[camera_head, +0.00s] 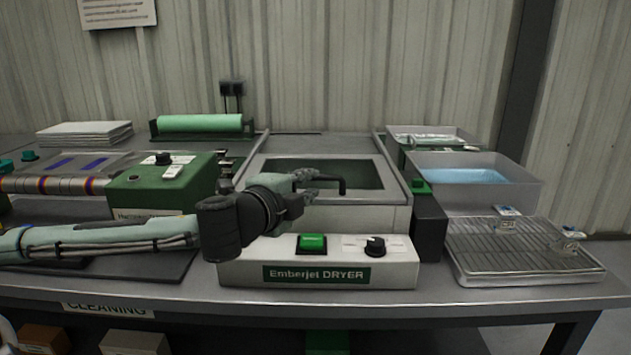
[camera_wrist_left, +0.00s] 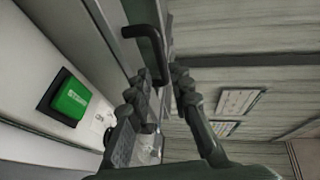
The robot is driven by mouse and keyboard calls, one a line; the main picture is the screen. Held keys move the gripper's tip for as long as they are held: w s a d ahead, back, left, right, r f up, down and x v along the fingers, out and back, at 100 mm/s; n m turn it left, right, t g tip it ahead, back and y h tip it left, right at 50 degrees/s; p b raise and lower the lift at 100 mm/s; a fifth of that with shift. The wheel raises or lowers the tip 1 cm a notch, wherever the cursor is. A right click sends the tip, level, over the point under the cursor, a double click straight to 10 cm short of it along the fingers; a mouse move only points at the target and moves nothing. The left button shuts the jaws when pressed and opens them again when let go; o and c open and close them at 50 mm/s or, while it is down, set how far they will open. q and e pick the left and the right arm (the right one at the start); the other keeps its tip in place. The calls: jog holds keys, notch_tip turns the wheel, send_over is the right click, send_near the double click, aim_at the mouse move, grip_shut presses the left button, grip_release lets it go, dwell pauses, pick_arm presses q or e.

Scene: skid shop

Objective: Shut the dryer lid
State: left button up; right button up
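The dryer (camera_head: 235,274) is a white box on the bench with a green button and a black knob on its front panel. Its lid (camera_head: 262,163) is a grey frame around a dark green window, with a black bar handle (camera_head: 342,186) near its front edge. I cannot tell how far the lid is from flat. My left gripper (camera_head: 309,184) is over the front of the lid at the handle. In the left wrist view its fingers (camera_wrist_left: 163,82) are apart, with the black handle (camera_wrist_left: 156,45) reaching between the tips. Firm contact cannot be told.
A green-ended roller machine (camera_head: 165,192) stands left of the dryer. A tub of blue liquid (camera_head: 470,177) and a wire rack tray (camera_head: 525,250) stand on the right. A green roll (camera_head: 200,123) and a stack of sheets (camera_head: 84,134) lie behind on the left.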

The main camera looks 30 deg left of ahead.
pick_arm(q)
jog(key=shift+v, duration=1.15)
